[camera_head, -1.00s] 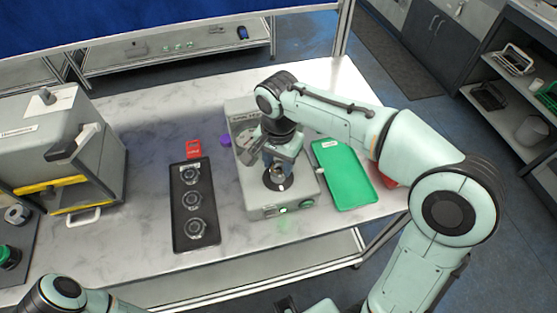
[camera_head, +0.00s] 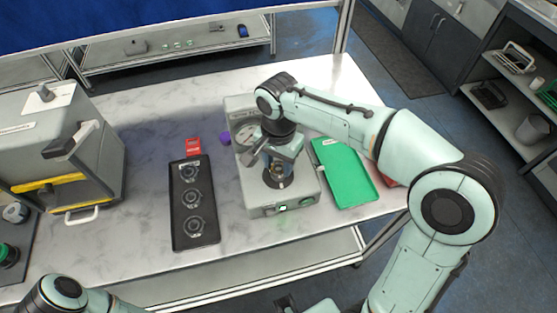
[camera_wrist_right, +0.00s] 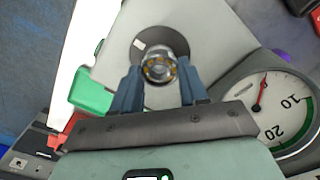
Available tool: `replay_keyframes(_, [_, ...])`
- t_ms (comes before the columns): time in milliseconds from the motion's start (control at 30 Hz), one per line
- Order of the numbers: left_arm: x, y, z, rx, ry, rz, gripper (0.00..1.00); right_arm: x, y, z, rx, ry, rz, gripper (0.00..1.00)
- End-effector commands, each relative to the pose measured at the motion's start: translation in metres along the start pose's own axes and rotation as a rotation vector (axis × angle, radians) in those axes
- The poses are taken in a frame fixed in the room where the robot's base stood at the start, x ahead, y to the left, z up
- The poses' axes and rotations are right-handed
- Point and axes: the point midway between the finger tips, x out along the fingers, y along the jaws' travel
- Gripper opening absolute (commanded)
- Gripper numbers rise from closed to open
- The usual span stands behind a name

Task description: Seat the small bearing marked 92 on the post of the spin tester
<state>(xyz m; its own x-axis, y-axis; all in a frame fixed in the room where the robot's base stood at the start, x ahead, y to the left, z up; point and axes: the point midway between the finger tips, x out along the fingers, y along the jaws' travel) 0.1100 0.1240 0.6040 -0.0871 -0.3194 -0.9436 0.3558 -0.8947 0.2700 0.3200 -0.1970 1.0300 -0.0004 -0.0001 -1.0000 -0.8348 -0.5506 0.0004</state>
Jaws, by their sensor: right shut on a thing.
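The grey spin tester (camera_head: 254,190) stands on the bench with a round dial and a dark disc on its top. My right gripper (camera_head: 279,173) is over that disc. In the right wrist view, its two blue-grey fingers (camera_wrist_right: 159,82) are shut on the small bearing (camera_wrist_right: 158,68), a metal ring with brassy balls. The bearing appears in front of the dark disc (camera_wrist_right: 152,40). The post is hidden or cannot be told apart, so I cannot tell whether the bearing is around it. No marking is readable on the bearing. My left gripper is out of view.
A black tray (camera_head: 178,222) with three round places holding metal rings lies left of the tester. A green tray (camera_head: 345,175) lies right of it. A red tag (camera_head: 193,147) and a purple thing (camera_head: 225,138) are behind. A grey machine (camera_head: 95,160) stands far left.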

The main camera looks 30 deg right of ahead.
Motion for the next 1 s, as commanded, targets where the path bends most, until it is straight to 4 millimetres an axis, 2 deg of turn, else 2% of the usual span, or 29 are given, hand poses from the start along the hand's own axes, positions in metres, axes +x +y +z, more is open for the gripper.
replay_keyframes(833, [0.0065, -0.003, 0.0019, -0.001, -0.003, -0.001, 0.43, 0.0112, -0.0002, 0.0001, 0.0, 0.0, 0.0, 0.12])
replay_keyframes(867, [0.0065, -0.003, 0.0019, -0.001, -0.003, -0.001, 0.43, 0.0112, -0.0002, 0.0, 0.0, 0.0, 0.0, 0.46])
replay_keyframes(900, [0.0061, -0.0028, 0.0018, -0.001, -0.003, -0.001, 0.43, 0.0107, -0.0003, -0.0001, 0.0, 0.0, -0.001, 0.59])
replay_keyframes(933, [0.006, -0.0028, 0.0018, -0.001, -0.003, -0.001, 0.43, 0.0106, -0.0003, -0.0001, 0.0, 0.0, -0.001, 0.69])
replay_keyframes(1000, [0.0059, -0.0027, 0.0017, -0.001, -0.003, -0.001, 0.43, 0.0104, -0.0003, -0.0001, 0.0, 0.0, -0.001, 0.73])
